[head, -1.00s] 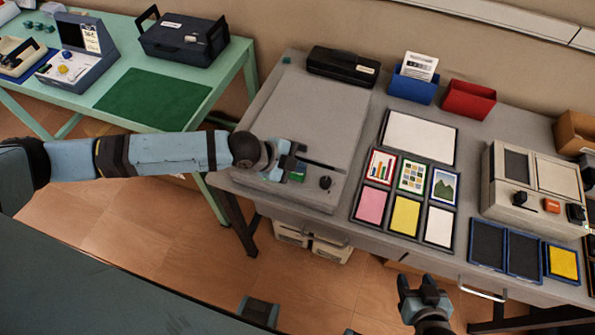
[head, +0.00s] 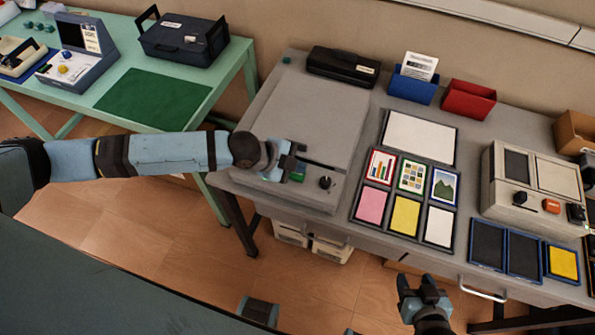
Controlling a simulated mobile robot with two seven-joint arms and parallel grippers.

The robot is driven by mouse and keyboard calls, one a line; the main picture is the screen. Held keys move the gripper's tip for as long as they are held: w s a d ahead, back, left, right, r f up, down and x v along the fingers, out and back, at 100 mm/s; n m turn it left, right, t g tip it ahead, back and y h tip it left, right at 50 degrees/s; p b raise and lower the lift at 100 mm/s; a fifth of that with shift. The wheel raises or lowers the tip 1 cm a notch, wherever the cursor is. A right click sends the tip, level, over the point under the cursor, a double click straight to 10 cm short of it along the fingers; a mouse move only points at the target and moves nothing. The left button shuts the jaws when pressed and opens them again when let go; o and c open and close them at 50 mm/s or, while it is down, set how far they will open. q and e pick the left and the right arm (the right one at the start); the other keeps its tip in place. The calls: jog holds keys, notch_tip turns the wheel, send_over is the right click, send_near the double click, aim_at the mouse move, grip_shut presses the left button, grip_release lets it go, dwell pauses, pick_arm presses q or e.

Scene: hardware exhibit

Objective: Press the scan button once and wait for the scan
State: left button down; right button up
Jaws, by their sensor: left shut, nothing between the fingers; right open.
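The grey flatbed scanner (head: 315,115) stands on the left part of the grey desk, with its lid down. A green button (head: 298,178) on its front panel shows partly beside my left gripper. A black knob (head: 325,183) sits to the right of it. My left gripper (head: 298,163) is shut and empty, over the front panel right at the green button. I cannot tell whether the fingertips touch or press the button. My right gripper (head: 424,292) is open and empty, low in front of the desk's front edge.
Picture cards and colored sheets lie in a framed board (head: 408,190) right of the scanner. A beige device (head: 530,190) and dark trays (head: 505,247) are further right. A black box (head: 343,66), a blue bin (head: 412,88) and a red bin (head: 468,98) line the back. A green table (head: 222,85) stands left.

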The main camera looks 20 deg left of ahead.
aim_at(297, 175)
pick_arm(q)
jog(key=shift+f, duration=0.1)
jog(key=shift+f, duration=0.35)
jog(key=shift+f, duration=0.55)
dwell(0.8)
jog(key=shift+r, duration=0.1)
jog(key=shift+r+p, duration=0.7)
jog(key=shift+r, duration=0.15)
jog(key=shift+r, duration=0.15)
notch_tip(297, 175, up, 5)
jog(key=p, duration=0.4)
jog(key=shift+p, duration=0.3)
dwell(0.3)
